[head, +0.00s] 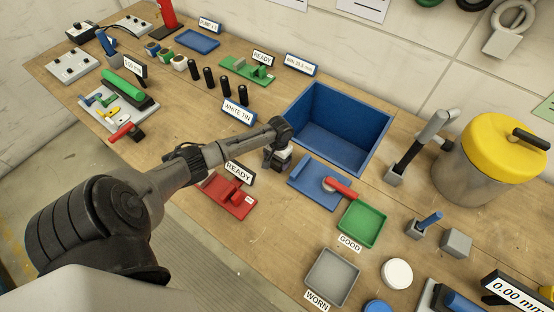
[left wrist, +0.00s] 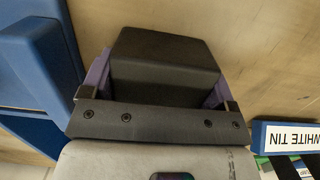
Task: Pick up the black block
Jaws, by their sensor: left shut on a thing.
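The black block (left wrist: 163,65) fills the space between the two purple-edged fingers in the left wrist view. My left gripper (left wrist: 160,90) is shut on it. In the head view my left gripper (head: 275,162) points down over the bench, between the red stand and the blue plate, just in front of the blue bin. The block is small and largely hidden by the gripper there, and I cannot tell whether it touches the bench. My right gripper is not in view.
A deep blue bin (head: 376,135) stands behind the gripper. A blue plate with a red-handled tool (head: 343,188) is to its right, and a red stand (head: 229,196) to its left. Green (head: 362,224) and grey (head: 333,279) trays lie nearer the front. Several black cylinders (head: 210,79) stand further back.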

